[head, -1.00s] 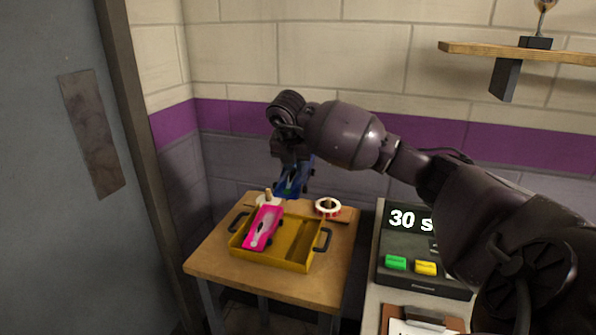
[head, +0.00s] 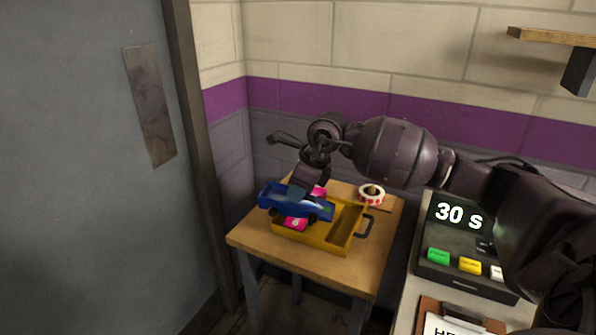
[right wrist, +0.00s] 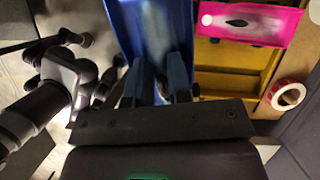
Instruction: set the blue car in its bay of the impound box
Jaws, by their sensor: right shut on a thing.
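The blue car (head: 290,203) is held in my right gripper (head: 307,190), above the left part of the yellow impound box (head: 338,241). The car also shows in the right wrist view (right wrist: 148,30), where the fingers of my right gripper (right wrist: 160,85) close on it. A pink car (head: 296,222) is in the box's left side, mostly hidden by the blue car in the head view. In the right wrist view the pink car (right wrist: 262,24) lies beside the blue car. The right part of the box looks empty.
The box stands on a small wooden table (head: 258,241). A roll of red and white tape (head: 371,195) lies behind the box. A timer reading 30 s (head: 457,215) stands on a counter at right. A grey door (head: 90,220) is at left.

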